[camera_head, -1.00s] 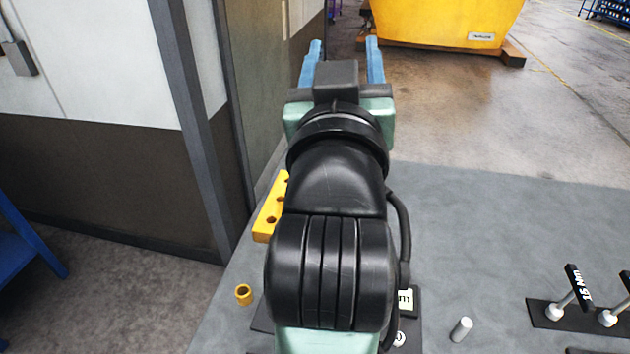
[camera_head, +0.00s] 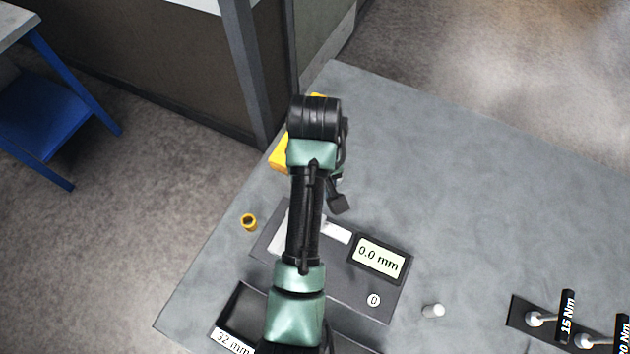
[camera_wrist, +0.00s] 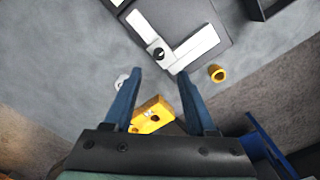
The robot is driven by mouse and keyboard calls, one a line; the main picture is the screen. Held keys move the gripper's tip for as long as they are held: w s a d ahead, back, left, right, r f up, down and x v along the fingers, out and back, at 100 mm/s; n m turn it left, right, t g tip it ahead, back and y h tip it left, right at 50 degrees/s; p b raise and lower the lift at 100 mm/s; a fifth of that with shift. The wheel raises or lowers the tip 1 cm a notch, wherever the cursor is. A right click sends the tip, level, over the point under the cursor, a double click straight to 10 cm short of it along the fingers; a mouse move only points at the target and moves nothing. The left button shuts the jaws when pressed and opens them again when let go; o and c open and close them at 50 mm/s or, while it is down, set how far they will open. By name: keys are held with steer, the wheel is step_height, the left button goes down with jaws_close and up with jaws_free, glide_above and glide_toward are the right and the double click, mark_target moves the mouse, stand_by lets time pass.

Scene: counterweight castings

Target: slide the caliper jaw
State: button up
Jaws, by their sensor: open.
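The caliper base (camera_head: 336,287) is a dark plate on the grey table, with a display (camera_head: 378,256) reading 0.0 mm and a round button marked 0. My arm hides part of it in the head view. In the wrist view the caliper's light metal jaw (camera_wrist: 195,48) and a beam with a black round knob (camera_wrist: 158,53) lie ahead of my fingertips. My gripper (camera_wrist: 160,80) is open and empty, its two blue fingers apart and short of the caliper. In the head view my gripper is mostly hidden behind my arm.
A yellow block with holes (camera_wrist: 153,113) lies below my fingers, and a small yellow ring (camera_head: 249,222) sits left of the caliper. A dark tray labelled 32 mm (camera_head: 233,340), a metal pin (camera_head: 433,311) and a 15 Nm tool (camera_head: 566,318) stand nearby.

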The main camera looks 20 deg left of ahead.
step_height(320, 180, down, 9)
steer(key=shift+w+f+p, duration=0.1)
steer(key=shift+f+p, duration=0.1)
steer(key=shift+p, duration=0.4)
jaws_close()
stand_by(1.1)
